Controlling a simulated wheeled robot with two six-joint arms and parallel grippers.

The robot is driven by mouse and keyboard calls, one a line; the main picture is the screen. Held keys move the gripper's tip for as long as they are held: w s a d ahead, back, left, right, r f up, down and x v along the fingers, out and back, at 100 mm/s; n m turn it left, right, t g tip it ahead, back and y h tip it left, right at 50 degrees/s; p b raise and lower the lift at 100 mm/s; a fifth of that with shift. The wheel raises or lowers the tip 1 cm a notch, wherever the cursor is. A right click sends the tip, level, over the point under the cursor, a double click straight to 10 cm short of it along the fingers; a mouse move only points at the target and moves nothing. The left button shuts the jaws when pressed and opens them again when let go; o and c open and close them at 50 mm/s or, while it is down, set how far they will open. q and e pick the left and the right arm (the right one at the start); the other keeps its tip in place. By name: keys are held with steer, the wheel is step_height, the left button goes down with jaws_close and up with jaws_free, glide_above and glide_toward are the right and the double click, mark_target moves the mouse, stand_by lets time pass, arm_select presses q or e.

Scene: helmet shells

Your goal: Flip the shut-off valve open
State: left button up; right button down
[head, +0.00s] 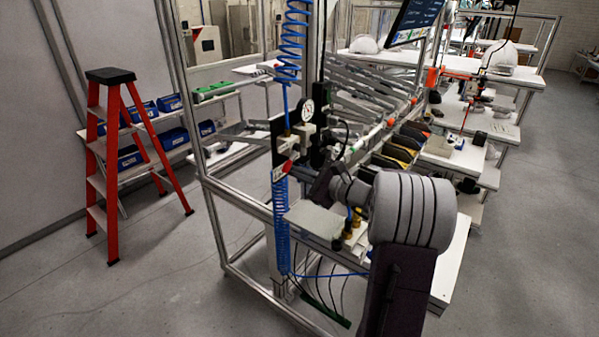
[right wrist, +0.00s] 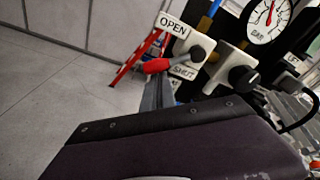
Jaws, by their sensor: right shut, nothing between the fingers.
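The shut-off valve (right wrist: 198,52) is on the left side of the pneumatic panel, with a red-tipped lever (right wrist: 157,65). In the right wrist view the lever points left, between the OPEN label (right wrist: 173,27) above and the SHUT label (right wrist: 183,72) below. In the head view the red lever (head: 283,168) shows small at the frame's post. My right gripper (right wrist: 155,92) is shut and empty, its grey fingertips just below the red tip. I cannot tell whether they touch it. In the head view my right wrist hides part of the panel. My left gripper is not in view.
A pressure gauge (right wrist: 268,20) sits right of the valve, beside a dark knob (right wrist: 243,78). A blue coiled hose (head: 290,45) hangs above the panel. A red stepladder (head: 120,150) stands at the left. The floor between ladder and frame is clear.

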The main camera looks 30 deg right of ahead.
mark_target(290, 165)
steer(key=r+m+p, duration=0.1)
steer(key=m, duration=0.1)
steer(key=a+r+m+p, duration=0.1)
steer(key=shift+s+a+m+y, duration=0.3)
steer(key=shift+s+m, duration=0.05)
steer(key=shift+m, duration=0.05)
steer(key=shift+s+a+r+m+g+p, duration=0.1)
steer(key=shift+a+r+m+g+p, duration=0.25)
steer(key=shift+r+m+p, duration=0.35)
steer(key=shift+a, duration=0.1)
steer(key=shift+s, duration=0.1)
